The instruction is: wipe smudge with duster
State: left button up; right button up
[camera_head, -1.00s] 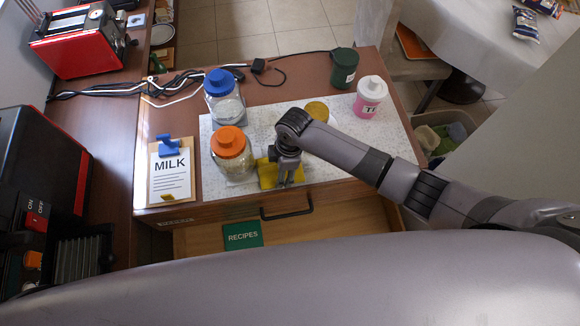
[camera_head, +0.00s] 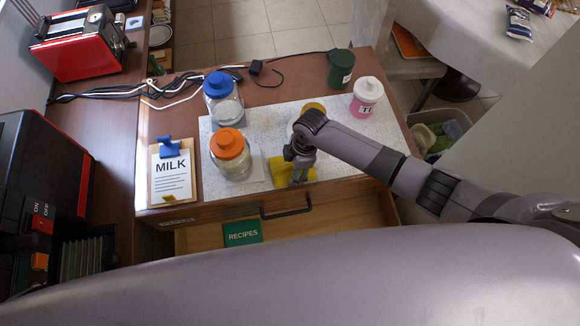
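The yellow duster (camera_head: 277,168) lies flat on the speckled white counter mat (camera_head: 262,115), near its front edge and just right of the orange-lidded jar (camera_head: 230,152). My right gripper (camera_head: 298,180) points down onto the duster, with its fingers closed on the cloth. The gripper and wrist hide part of the duster. A round yellow-brown patch (camera_head: 313,106) shows on the mat behind my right wrist, partly covered by it; I cannot tell if it is the smudge or a flat object. My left gripper is not in view.
A blue-lidded jar (camera_head: 223,98) stands behind the orange-lidded one. A MILK clipboard (camera_head: 171,175) lies at left. A green canister (camera_head: 341,68) and a pink-and-white container (camera_head: 366,97) stand at back right. An open drawer (camera_head: 340,210) with a green RECIPES book (camera_head: 242,233) is below.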

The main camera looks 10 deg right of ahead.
aim_at(315, 170)
jog(key=shift+d, duration=1.55)
jog(key=shift+w+d+r+p, duration=0.1)
jog(key=shift+d+p, duration=0.2)
jog(key=shift+d, duration=0.1)
jog(key=shift+w+d+r+p, duration=0.1)
jog(key=shift+d+p, duration=0.15)
jog(key=shift+d, duration=0.1)
jog(key=shift+c, duration=0.5)
jog(key=shift+d, duration=0.8)
grip_shut()
jog(key=shift+w+d+f, duration=0.1)
jog(key=shift+d+f, duration=0.15)
jog(key=shift+d, duration=0.1)
jog(key=shift+s+a, duration=0.15)
jog(key=shift+s, duration=0.05)
jog(key=r+p, duration=0.6)
jog(key=shift+a+r, duration=0.15)
jog(key=shift+a, duration=0.05)
